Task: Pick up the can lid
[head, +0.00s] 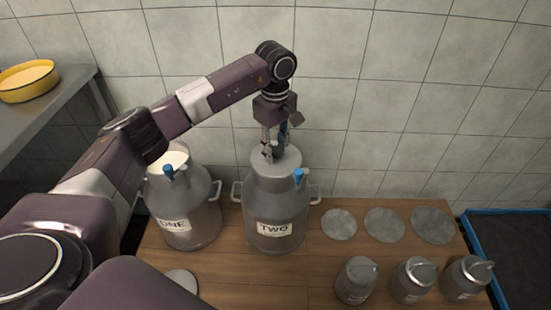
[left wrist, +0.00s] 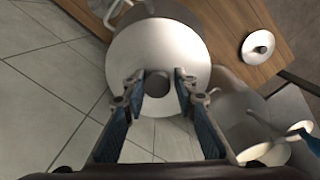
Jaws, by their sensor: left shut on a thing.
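Two large grey milk cans stand side by side on the wooden table, labelled ONE (head: 190,215) and TWO (head: 276,210). A round grey can lid (head: 270,161) is at the mouth of can TWO; I cannot tell whether it touches the rim. My left gripper (head: 275,152) points down over this lid. In the left wrist view the lid (left wrist: 158,45) shows as a pale disc, with its dark knob (left wrist: 158,84) between the fingertips (left wrist: 158,90). The left gripper is shut on the lid's knob. My right gripper is not in view.
Can ONE is open with white milk (head: 170,160) inside. A loose lid (head: 182,280) lies at the table's front left. Three flat grey discs (head: 384,225) and three small cans (head: 412,280) are on the right. A tiled wall (head: 400,110) stands close behind.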

